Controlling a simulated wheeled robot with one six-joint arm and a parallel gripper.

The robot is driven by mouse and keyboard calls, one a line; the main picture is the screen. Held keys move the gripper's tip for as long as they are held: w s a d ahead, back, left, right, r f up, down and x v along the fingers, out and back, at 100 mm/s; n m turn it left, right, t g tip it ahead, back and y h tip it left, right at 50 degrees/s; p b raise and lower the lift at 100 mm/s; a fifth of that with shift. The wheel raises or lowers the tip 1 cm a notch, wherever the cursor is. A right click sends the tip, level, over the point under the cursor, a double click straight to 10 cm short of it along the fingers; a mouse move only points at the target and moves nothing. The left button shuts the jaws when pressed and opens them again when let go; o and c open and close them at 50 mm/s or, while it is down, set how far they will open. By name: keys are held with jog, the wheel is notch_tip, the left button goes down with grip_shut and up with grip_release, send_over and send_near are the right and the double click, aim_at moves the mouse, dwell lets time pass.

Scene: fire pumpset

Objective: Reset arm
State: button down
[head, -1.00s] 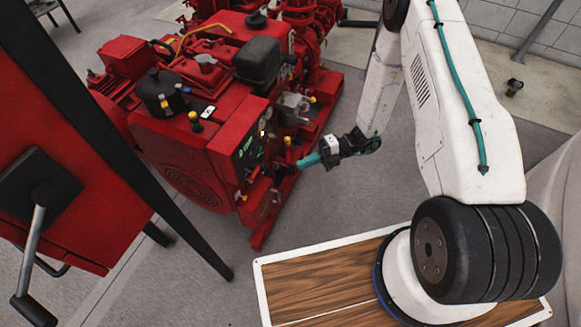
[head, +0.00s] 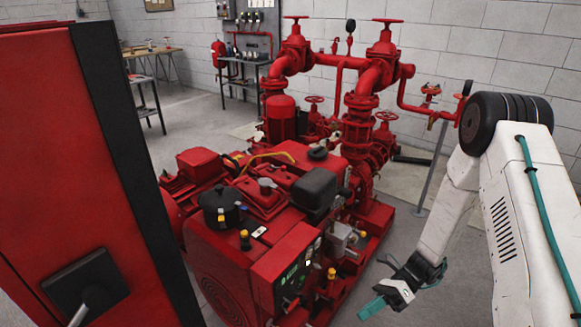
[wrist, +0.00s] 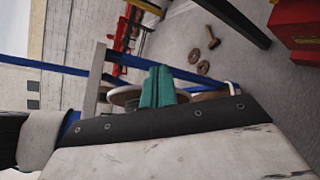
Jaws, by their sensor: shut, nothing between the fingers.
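My arm (head: 530,210) comes in from the right side of the head view and folds down to my gripper (head: 372,308) near the bottom edge. The teal fingers are closed together and empty, pointing left and slightly down. The gripper is to the right of the red pumpset's control panel (head: 288,272), with a visible gap in the picture. The closed teal fingers (wrist: 157,88) also show in the wrist view, with nothing between them. A white and black surface fills the lower part of that view.
The red pumpset (head: 290,200) with engine, pipes and valves fills the middle. A red cabinet (head: 60,170) with a handle stands close on the left. Tables (head: 150,62) stand along the back. Several small round parts (wrist: 204,67) lie on the floor in the wrist view.

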jog(key=s+d+r+n+t+h, duration=0.2)
jog(key=s+r+n+h, duration=0.2)
jog(key=r+n, duration=0.3)
jog(key=s+d+r+n+t+h, duration=0.2)
jog(key=s+r+n, duration=0.4)
jog(key=r, duration=1.1)
jog(key=s+d+r+n+t+h, duration=0.3)
jog(key=s+r+n+h, duration=0.3)
jog(key=r+n, duration=0.3)
notch_tip(320, 180, up, 3)
jog(key=shift+r+n+t+h, duration=0.1)
jog(key=shift+n+t+h, duration=0.3)
jog(key=shift+t+h, duration=0.25)
jog(key=shift+d, duration=0.1)
